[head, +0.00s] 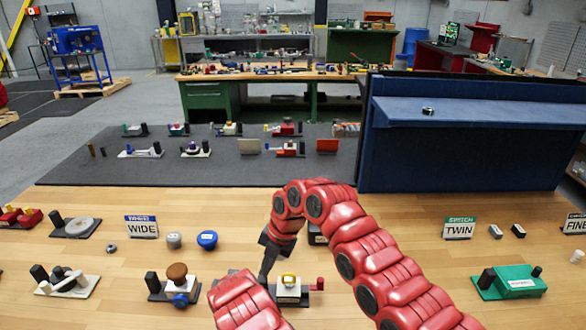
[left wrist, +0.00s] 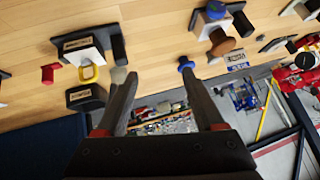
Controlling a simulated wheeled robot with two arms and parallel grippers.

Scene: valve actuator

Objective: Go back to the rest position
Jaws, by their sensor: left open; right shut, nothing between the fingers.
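My right arm comes in from the right and bends over the wooden table (head: 130,260). Its dark right gripper (head: 264,278) points down, shut and empty, beside a white valve block with a yellow ring (head: 289,291) and a red knob. Whether it touches the block I cannot tell. The yellow-ringed block (left wrist: 90,58) lies to the left of the fingers there.
A device with a brown knob (head: 177,272) and blue knob stands left of the right gripper. A blue ball-shaped part (head: 207,240), a WIDE sign (head: 142,226), a TWIN sign (head: 459,228) and a green device (head: 514,281) are on the table. A blue panel (head: 470,150) rises behind.

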